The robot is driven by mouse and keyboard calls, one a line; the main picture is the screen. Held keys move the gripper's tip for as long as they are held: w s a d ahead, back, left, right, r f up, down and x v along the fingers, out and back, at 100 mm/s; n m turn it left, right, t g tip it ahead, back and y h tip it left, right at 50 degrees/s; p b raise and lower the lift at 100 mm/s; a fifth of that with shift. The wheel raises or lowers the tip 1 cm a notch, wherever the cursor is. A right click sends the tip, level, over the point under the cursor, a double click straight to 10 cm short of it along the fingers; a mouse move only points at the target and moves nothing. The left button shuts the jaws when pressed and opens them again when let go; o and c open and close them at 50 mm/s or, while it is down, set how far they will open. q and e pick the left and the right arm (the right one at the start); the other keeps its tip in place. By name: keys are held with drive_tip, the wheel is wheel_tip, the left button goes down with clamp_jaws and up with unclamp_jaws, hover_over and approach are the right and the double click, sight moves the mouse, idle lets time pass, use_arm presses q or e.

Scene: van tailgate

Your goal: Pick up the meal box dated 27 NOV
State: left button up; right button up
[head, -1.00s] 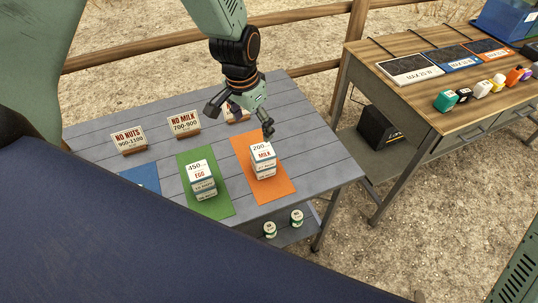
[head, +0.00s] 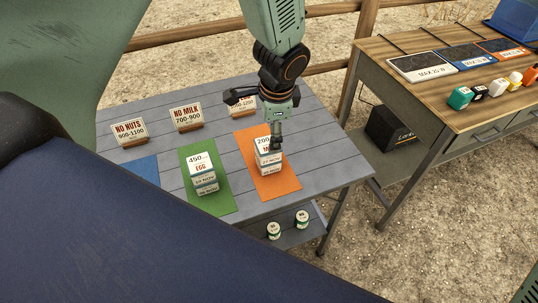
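A stack of white meal boxes (head: 268,162) stands on the orange mat (head: 275,187). Its top box shows 200 and a word partly covered by a finger. A second stack (head: 203,178) on the green mat (head: 212,203) shows 450 and EGG. The dates on both are too small to read surely, so I cannot tell which box is 27 NOV. My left gripper (head: 254,124) is open and empty, its fingers spread wide. One finger overlaps the top of the orange-mat stack; I cannot tell whether it touches. My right gripper is out of view.
Cards reading NO NUTS (head: 129,132) and NO MILK (head: 187,117), and a third partly hidden card (head: 240,103), stand along the back. A blue mat (head: 144,168) lies at left. Two small tins (head: 302,219) sit on the lower shelf. A wooden table (head: 430,95) holds several small containers at right.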

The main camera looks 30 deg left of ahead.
sight(267, 146)
use_arm(q)
drive_tip(key=m, duration=0.2)
drive_tip(key=f+m, duration=0.1)
drive_tip(key=shift+s+d+f+m+y+b, duration=0.15)
drive_tip(key=shift+f+m+y+b, duration=0.05)
drive_tip(key=shift+m+y+b, duration=0.2)
drive_tip(key=m, duration=0.3)
drive_tip(key=shift+s+f+t+y, duration=0.15)
drive_tip(key=shift+t+y, duration=0.15)
drive_tip(key=shift+t, duration=0.1)
drive_tip(key=m, duration=0.3)
drive_tip(key=shift+s+f+b, duration=0.1)
drive_tip(key=shift+s+b, duration=0.05)
drive_tip(key=shift+b, duration=0.25)
drive_tip(key=m, duration=0.6)
drive_tip(key=shift+d+t, duration=0.1)
drive_tip(key=shift+t, duration=0.2)
drive_tip(key=shift+b+x, duration=1)
drive_tip(key=shift+x, duration=0.25)
drive_tip(key=shift+f+b, duration=0.3)
drive_tip(key=shift+f, duration=0.15)
drive_tip(key=b+x, duration=0.2)
drive_tip(key=x, duration=0.2)
drive_tip(key=shift+r+b, duration=0.1)
drive_tip(key=shift+b, duration=0.3)
drive_tip(key=shift+w+f, duration=0.35)
drive_tip(key=shift+r, duration=0.1)
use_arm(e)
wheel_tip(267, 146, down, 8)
